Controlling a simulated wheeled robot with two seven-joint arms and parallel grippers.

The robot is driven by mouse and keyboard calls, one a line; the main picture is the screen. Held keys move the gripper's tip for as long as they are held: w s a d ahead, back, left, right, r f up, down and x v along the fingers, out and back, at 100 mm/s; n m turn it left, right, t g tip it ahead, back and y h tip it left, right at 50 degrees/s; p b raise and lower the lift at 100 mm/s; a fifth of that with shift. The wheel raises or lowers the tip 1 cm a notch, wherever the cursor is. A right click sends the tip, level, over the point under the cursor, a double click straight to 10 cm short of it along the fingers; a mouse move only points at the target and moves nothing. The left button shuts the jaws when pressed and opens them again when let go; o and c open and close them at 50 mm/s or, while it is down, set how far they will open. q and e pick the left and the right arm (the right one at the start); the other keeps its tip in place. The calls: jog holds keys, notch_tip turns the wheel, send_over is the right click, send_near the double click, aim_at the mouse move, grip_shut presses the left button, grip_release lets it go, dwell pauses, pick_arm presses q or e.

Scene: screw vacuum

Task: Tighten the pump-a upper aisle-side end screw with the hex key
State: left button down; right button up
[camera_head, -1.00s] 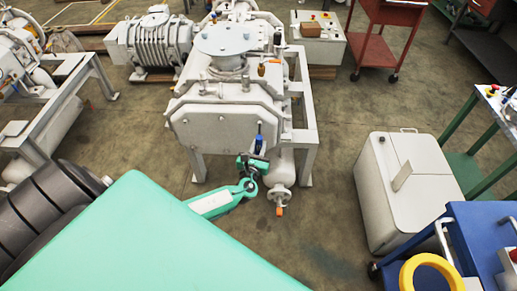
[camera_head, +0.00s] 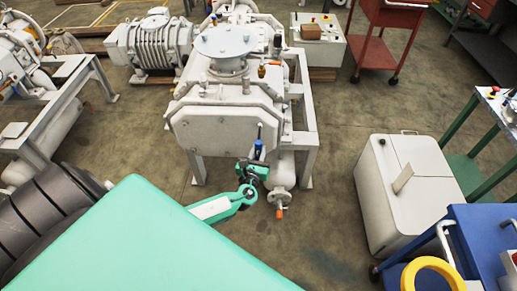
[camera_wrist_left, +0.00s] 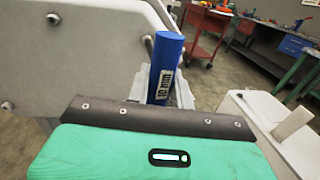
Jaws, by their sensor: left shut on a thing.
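The pump (camera_head: 225,100) stands in the middle of the head view, a pale machine on a grey frame with a flat end plate (camera_head: 225,137) facing me. My left gripper (camera_head: 258,160) is in front of the plate's right side. It is shut on the hex key (camera_head: 258,150), whose blue handle stands upright with a thin shaft above it. The blue handle (camera_wrist_left: 167,66) also shows in the left wrist view, beside the plate (camera_wrist_left: 75,50) with its round screw heads (camera_wrist_left: 53,19). Whether the key's tip touches a screw is too small to tell. My right gripper is not in view.
A valve with an orange tip (camera_head: 279,211) hangs low beside my left gripper. A pale cabinet (camera_head: 405,190) stands to the right, with a blue cart (camera_head: 480,240) carrying a yellow ring (camera_head: 432,262). Open floor (camera_head: 325,200) lies between the pump and cabinet.

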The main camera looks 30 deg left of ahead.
pick_arm(q)
jog(key=shift+d+p+v, duration=0.15)
jog(key=shift+d+v, duration=0.05)
jog(key=shift+v, duration=0.65)
jog(key=shift+d+p+v, duration=0.15)
jog(key=shift+v, duration=0.7)
jog(key=shift+w, duration=0.15)
